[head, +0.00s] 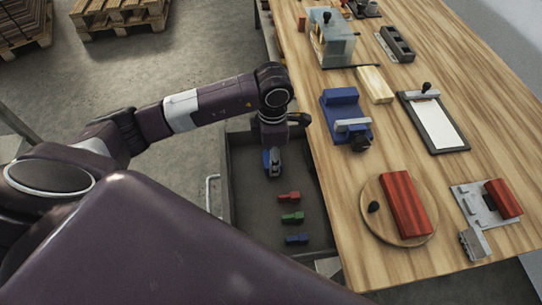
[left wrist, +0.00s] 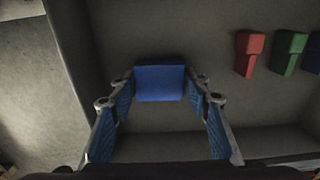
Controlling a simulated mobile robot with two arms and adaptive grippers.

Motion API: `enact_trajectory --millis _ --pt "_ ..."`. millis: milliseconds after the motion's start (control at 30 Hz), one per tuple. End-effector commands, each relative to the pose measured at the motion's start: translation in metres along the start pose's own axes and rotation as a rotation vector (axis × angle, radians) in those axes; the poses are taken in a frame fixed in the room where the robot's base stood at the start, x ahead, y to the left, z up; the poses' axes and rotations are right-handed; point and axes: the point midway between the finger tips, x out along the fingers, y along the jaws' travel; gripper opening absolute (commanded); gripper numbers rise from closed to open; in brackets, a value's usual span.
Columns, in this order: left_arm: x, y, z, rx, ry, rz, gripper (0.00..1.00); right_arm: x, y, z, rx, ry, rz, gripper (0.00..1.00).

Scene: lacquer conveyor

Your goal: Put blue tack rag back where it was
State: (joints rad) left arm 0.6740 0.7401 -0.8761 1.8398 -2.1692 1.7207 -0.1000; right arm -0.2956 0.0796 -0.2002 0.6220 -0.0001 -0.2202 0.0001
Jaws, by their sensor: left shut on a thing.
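The blue tack rag (left wrist: 160,83) shows as a plain blue block between the fingertips of my left gripper (left wrist: 160,88) in the left wrist view. The fingers, with blue pads, are shut on it. In the head view my left gripper (head: 272,164) points down inside an open grey drawer (head: 248,200) beside the wooden table. There the gripper mostly hides the rag. I cannot tell whether the rag touches the drawer floor. My right gripper is not in view.
In the drawer lie red (head: 289,196), green (head: 292,217) and blue (head: 296,239) small pieces in a row. The wooden table (head: 340,215) holds a blue device (head: 341,112), a clipboard (head: 436,125) and a round board with a red block (head: 404,203). Drawer floor left of the row is clear.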

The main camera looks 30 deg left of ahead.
Motion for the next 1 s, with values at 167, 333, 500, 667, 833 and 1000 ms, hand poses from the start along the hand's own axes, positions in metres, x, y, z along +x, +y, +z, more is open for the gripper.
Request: enact_trajectory --millis 167,333,500,667,833,1000 --pt "0.005 0.000 0.000 0.000 0.001 0.000 0.25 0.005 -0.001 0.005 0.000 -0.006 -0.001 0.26" --pt "0.004 0.000 0.000 0.000 0.001 0.000 0.59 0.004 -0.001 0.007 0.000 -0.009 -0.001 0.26" --pt "0.004 0.000 0.000 0.000 0.001 -0.001 0.61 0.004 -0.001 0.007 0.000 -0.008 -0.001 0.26" --pt "0.002 0.000 0.000 0.000 0.001 -0.001 0.61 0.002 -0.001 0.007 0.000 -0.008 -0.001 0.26" --pt "-0.016 0.001 0.000 0.000 -0.001 0.001 0.61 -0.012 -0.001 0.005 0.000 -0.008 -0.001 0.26" --pt "-0.052 0.001 0.000 -0.001 0.000 0.002 0.61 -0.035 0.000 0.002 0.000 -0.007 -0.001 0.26"
